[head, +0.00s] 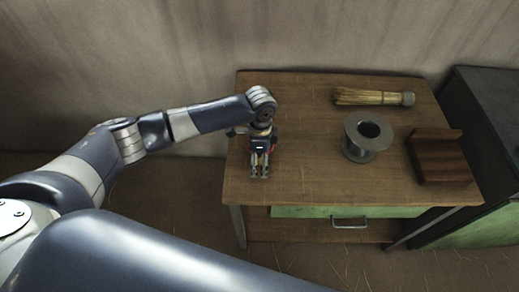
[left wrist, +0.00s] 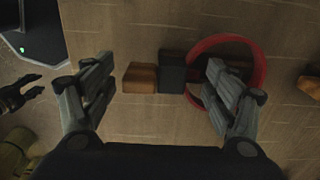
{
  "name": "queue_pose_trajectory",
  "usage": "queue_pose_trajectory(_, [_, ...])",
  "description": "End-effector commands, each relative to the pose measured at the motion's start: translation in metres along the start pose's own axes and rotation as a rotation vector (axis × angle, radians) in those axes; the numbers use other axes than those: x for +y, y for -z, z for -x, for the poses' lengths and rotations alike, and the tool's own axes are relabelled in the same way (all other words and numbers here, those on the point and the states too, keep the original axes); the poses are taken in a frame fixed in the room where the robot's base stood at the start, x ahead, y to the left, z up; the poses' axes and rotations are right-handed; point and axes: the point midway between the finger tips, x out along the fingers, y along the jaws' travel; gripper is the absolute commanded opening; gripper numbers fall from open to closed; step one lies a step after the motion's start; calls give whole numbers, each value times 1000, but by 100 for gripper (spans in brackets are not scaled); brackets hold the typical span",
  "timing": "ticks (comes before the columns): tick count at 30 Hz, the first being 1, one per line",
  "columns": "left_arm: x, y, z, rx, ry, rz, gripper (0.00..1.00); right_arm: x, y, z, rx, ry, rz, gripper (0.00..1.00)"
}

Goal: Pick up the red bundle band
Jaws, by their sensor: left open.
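In the left wrist view the red bundle band (left wrist: 262,72) is a ring on the wooden table, partly hidden behind one finger of my left gripper (left wrist: 160,75). That gripper is open, with nothing held between its fingers. The band lies mostly off to the right of the space between them. A dark two-pronged shape (left wrist: 20,92) at the left edge of the wrist view may be my right gripper; I cannot be sure.
A brown block (left wrist: 140,78) and a dark block (left wrist: 172,72) are beside the band. On the table (head: 310,185) are a grey metal spool (head: 359,150), a straw broom head (head: 365,97) and a wooden stand (head: 440,165). A dark cabinet (head: 490,100) stands at right.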

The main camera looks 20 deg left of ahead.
Motion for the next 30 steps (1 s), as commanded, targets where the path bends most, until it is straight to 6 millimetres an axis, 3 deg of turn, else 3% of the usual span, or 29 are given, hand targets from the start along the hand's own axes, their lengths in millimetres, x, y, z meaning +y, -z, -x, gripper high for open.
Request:
queue_pose_trajectory(5, [0, 0, 0, 0, 0, 0, 80, 0, 0, 0, 0, 0, 0, 40])
queue_pose_trajectory(12, [0, 0, 0, 0, 0, 0, 31, -2, 0, 0, 1, 2, -1, 40])
queue_pose_trajectory(30, [0, 0, 0, 0, 0, 0, 31, -4, 1, 0, 1, 5, -2, 40])
